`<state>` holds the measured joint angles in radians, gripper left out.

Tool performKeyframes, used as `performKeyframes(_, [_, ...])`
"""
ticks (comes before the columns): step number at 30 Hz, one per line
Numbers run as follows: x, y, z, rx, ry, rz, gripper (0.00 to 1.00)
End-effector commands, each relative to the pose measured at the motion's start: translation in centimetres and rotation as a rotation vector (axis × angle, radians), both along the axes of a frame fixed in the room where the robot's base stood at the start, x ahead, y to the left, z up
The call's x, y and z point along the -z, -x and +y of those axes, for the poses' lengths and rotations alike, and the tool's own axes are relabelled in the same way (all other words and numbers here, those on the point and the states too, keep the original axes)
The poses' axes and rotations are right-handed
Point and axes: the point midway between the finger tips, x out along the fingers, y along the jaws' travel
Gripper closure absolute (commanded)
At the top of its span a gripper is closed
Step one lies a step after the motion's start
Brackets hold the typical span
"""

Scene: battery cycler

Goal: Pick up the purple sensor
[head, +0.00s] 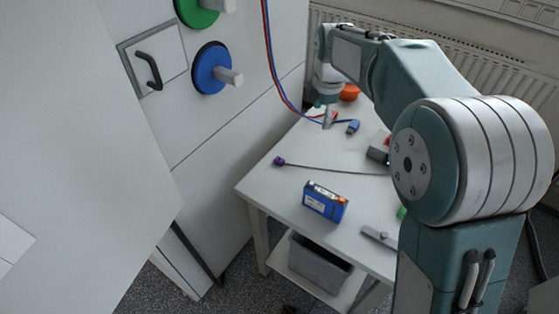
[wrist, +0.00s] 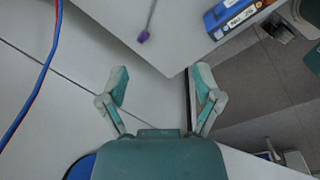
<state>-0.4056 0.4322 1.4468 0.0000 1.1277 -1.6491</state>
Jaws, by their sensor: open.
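The purple sensor (head: 279,161) is a small purple tip on a thin grey cable (head: 335,170), lying near the left edge of the white table (head: 262,188). In the wrist view the purple sensor (wrist: 143,37) sits near the table's edge, ahead of my gripper (wrist: 158,82). My gripper is open, with two green-grey fingers spread and nothing between them. In the head view my gripper (head: 328,115) is above the far part of the table, beyond the sensor and to its right. Its fingers are hard to make out there.
A blue battery (head: 325,202) stands on the table nearer the front. A blue plug (head: 352,126) and an orange item (head: 349,92) lie at the back. Red and blue cables (head: 272,60) hang by the white cabinet (head: 215,130). A grey bin (head: 318,262) sits below.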

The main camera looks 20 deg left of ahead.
Motion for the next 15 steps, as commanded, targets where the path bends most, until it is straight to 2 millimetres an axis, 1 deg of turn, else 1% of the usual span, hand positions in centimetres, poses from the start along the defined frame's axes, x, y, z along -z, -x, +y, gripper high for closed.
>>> performKeyframes(1, [1.6, -0.8, 1.7, -0.088, 0.016, 0.015, 0.17])
performKeyframes(5, [5.4, -2.3, 5.5, -0.330, 0.051, 0.045, 0.17])
performKeyframes(6, [6.6, -2.6, 6.7, -0.404, 0.060, 0.055, 0.17])
performKeyframes(9, [9.5, -3.1, 9.3, -0.571, 0.079, 0.074, 0.17])
performKeyframes(12, [11.6, -3.3, 11.0, -0.692, 0.090, 0.090, 0.17])
performKeyframes(15, [12.6, -3.3, 11.9, -0.757, 0.095, 0.096, 0.17])
